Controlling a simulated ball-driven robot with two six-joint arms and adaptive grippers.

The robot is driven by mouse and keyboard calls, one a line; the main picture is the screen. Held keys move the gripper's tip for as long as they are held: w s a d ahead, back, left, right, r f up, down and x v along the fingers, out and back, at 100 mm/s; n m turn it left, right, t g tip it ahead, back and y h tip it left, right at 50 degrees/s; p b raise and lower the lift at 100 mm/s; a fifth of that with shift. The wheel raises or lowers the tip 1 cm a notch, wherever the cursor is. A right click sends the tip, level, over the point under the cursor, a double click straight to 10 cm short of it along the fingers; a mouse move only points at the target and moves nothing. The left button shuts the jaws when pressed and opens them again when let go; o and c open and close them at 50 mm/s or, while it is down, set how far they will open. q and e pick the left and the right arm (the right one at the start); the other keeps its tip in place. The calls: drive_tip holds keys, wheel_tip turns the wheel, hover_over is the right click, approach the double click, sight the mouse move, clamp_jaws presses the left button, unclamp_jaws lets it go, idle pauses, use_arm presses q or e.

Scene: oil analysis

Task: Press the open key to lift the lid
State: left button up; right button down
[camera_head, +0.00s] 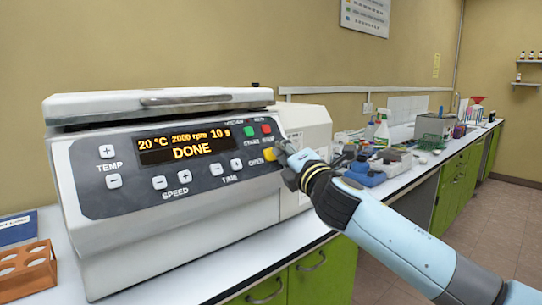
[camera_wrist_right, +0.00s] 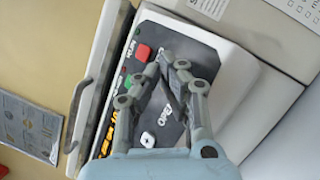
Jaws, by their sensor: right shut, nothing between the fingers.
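A white benchtop centrifuge (camera_head: 170,225) fills the left of the head view. Its display (camera_head: 195,143) reads 20 °C, 2000 rpm, 10 s and DONE. The yellow open key (camera_head: 269,154) is at the right end of the dark panel, beside its OPEN label. The lid (camera_head: 110,102) lies flat over the top, with a dark gap under its edge. My right gripper (camera_head: 283,150) is shut and empty, its tips close beside the open key; contact cannot be told. In the wrist view the shut fingers (camera_wrist_right: 168,62) cover the key's area. My left gripper is out of view.
A green key (camera_head: 250,131) and a red key (camera_head: 266,129) sit just above the open key. An orange tube rack (camera_head: 28,268) stands at the lower left. Bottles and lab items crowd the bench to the right. Bare bench lies before the centrifuge.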

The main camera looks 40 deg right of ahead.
drive_tip(key=shift+w+f, duration=0.15)
drive_tip(key=shift+w, duration=0.1)
drive_tip(key=shift+w+f, duration=0.2)
drive_tip(key=shift+w, duration=0.1)
idle(0.6)
drive_tip(key=shift+s+r, duration=0.45)
drive_tip(key=shift+s, duration=0.25)
idle(0.3)
drive_tip(key=s+r, duration=0.1)
drive_tip(key=s+p, duration=0.1)
drive_tip(key=s+r+p, duration=0.1)
drive_tip(key=s, duration=0.1)
drive_tip(key=shift+s+d+r, duration=0.1)
drive_tip(key=shift+d+r, duration=0.05)
drive_tip(key=shift+r, duration=0.2)
drive_tip(key=shift+f, duration=0.1)
idle(0.5)
